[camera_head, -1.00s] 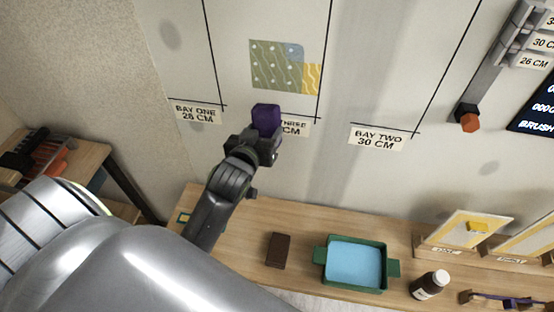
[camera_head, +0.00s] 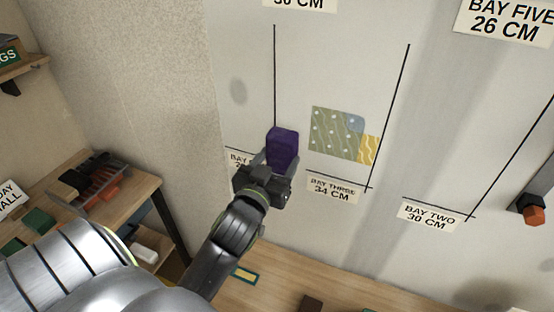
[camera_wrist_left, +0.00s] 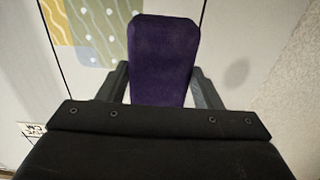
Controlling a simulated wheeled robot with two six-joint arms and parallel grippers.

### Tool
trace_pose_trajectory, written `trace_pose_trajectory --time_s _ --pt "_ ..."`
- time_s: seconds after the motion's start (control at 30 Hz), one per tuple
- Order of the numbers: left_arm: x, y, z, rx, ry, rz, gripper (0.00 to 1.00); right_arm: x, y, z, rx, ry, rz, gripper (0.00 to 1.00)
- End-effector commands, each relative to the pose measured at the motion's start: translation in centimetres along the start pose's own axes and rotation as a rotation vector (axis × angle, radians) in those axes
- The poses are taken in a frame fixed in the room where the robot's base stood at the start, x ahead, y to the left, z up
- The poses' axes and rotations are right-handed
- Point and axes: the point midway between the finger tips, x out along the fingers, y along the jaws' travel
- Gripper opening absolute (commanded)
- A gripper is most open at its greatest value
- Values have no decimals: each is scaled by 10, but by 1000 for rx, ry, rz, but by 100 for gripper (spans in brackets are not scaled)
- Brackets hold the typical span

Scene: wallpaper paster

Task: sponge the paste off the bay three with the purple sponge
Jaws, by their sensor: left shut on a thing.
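My left gripper (camera_head: 281,165) is shut on the purple sponge (camera_head: 283,146), which stands up out of the jaws in front of the wall. The sponge also fills the middle of the left wrist view (camera_wrist_left: 162,60). Bay three is the wall panel between two black lines, with a label "BAY THREE 34 CM" (camera_head: 334,187). On it is a patterned patch (camera_head: 337,135) of green, blue and yellow pieces. The sponge is left of this patch, near the bay's left line; I cannot tell whether it touches the wall. No distinct paste shows.
A bench (camera_head: 280,280) runs along the wall below, with a dark brown block (camera_head: 311,303) on it. A side table with a tray of tools (camera_head: 100,180) stands at left. An orange-tipped grey tool (camera_head: 533,212) is at right.

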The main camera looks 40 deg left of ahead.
Motion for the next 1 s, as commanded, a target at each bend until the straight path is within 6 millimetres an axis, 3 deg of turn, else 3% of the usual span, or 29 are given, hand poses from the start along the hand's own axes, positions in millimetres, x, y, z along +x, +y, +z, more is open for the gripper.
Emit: trace_pose_trajectory --time_s 0.5,1.0 --pt "56 1 0 1 4 2 35 -8 1 0 0 -2 0 36" --pt "64 0 1 0 3 1 35 -8 0 0 0 -2 0 36"
